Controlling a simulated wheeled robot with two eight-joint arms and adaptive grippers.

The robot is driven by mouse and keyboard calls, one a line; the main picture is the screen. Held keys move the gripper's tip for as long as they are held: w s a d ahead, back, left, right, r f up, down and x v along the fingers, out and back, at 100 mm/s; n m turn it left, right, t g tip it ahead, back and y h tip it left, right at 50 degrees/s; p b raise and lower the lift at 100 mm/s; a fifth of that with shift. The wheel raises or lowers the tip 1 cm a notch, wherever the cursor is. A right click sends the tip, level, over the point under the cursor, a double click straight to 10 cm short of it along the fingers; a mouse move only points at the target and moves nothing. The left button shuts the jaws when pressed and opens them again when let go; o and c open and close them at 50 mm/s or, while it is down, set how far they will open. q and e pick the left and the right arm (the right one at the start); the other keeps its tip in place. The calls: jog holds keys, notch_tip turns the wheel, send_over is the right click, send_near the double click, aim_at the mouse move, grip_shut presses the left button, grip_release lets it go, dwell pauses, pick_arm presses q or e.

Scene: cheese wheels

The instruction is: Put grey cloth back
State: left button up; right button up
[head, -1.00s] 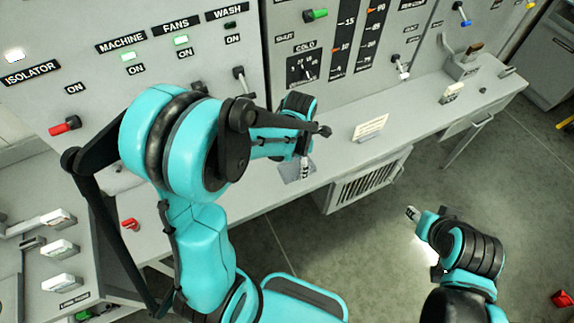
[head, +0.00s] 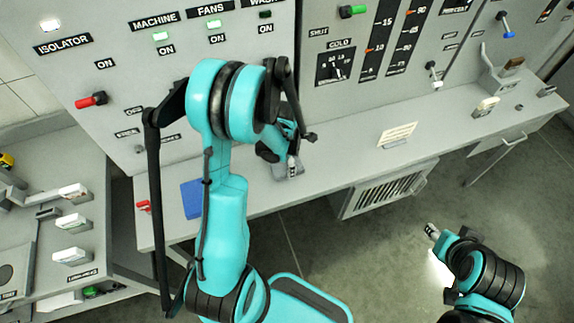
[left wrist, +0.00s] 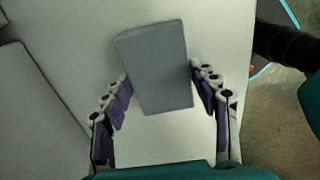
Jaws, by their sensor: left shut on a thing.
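The grey cloth (left wrist: 153,60) is a flat folded block in the left wrist view, set between the two fingers of my left gripper (left wrist: 160,80). The fingers close on its two long sides. In the head view the left gripper (head: 291,167) is at the front edge of the counter, partly behind my arm, and a small part of the grey cloth (head: 283,172) shows there. I cannot tell its height above the counter. My right gripper (head: 433,231) is over the floor to the right, away from the cloth; its fingers are too small to read.
A blue cloth (head: 191,199) lies on the left part of the grey counter (head: 345,157). A paper label (head: 397,135) lies on the counter further right. The control panel (head: 225,75) rises behind; the counter between label and gripper is clear.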

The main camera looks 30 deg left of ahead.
pick_arm(q)
jog(key=shift+f, duration=0.1)
jog(key=shift+f, duration=0.1)
jog(key=o, duration=1.1)
jog(key=shift+r, duration=0.4)
notch_tip(320, 180, up, 12)
jog(key=f+p, duration=0.1)
jog(key=p, duration=0.2)
jog(key=s+d+r+m+t, duration=0.2)
jog(key=s+d+r+m, duration=0.1)
jog(key=m, duration=0.6)
jog(key=s+d+r+m+t, duration=0.2)
jog(key=s+d+r+m, duration=0.2)
jog(key=m, duration=0.5)
jog(key=s+d+r+m+t, duration=0.3)
jog(key=s+r+m, duration=0.1)
jog(key=m, duration=0.5)
jog(key=shift+d+r+m, duration=0.3)
jog(key=shift+r+m, duration=0.1)
jog(key=shift+r, duration=0.5)
